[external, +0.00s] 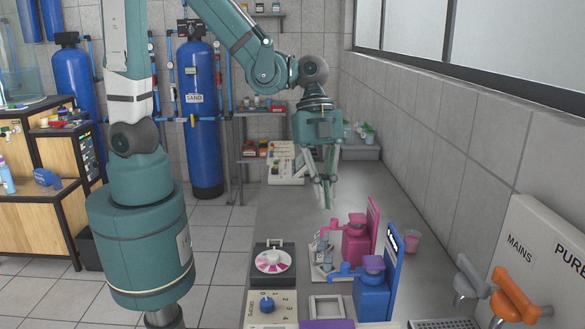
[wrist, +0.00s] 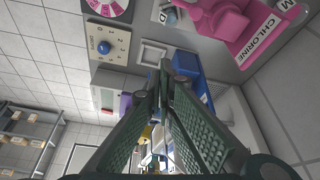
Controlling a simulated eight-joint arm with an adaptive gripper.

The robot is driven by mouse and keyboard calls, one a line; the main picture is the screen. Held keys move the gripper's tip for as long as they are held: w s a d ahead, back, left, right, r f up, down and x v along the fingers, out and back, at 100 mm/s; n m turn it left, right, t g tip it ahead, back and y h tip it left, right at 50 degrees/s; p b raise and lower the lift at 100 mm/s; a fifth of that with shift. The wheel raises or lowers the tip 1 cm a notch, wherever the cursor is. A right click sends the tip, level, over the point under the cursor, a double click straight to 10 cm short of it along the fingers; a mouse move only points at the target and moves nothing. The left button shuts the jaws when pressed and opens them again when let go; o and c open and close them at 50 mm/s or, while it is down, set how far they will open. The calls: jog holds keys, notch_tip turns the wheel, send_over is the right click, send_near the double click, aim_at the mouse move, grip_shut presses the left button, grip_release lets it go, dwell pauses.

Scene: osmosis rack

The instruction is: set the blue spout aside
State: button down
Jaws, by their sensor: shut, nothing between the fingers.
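A blue stand (external: 372,297) with a purple knob (external: 374,263) stands on the grey bench, and a blue spout (external: 345,272) juts out to its left. In the wrist view the blue stand (wrist: 187,63) shows just beyond my fingertips, partly hidden by them; I cannot make out the spout there. My gripper (external: 327,200) hangs above the bench, pointing down, behind the pink and blue stands and apart from them. Its fingers (wrist: 166,80) are closed together with nothing between them.
A pink stand (external: 357,242) marked CHLORINE is beside the blue one, with small grey fittings in front. A pink-and-white dial (external: 272,262), a blue-knob panel (external: 267,304), a square frame (external: 326,308) and a pink cup (external: 412,241) are nearby.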

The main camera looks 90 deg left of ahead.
aim_at(356, 274)
jog(key=shift+d+f, duration=0.1)
jog(key=shift+f, duration=0.05)
dwell(0.3)
jog(key=w+d+f, duration=0.2)
jog(key=d+f, duration=0.5)
jog(key=f, duration=0.2)
jog(key=shift+d, duration=0.15)
dwell(0.8)
jog(key=shift+s+d+n+b, duration=0.15)
jog(key=shift+d+n+b, duration=0.2)
jog(key=shift+n, duration=0.15)
dwell(0.5)
jog(key=shift+s+d+n+t+y+b, duration=0.25)
jog(key=shift+d+n+t+b, duration=0.35)
jog(key=shift+d+n, duration=0.5)
jog(key=shift+s+d+n+t+y+b, duration=0.35)
jog(key=shift+d+n+b, duration=0.45)
jog(key=shift+n, duration=0.5)
jog(key=shift+w+d+b, duration=0.25)
jog(key=shift+d+b, duration=0.25)
jog(key=shift+d, duration=0.5)
jog(key=shift+w+a, duration=0.1)
jog(key=shift+a, duration=0.1)
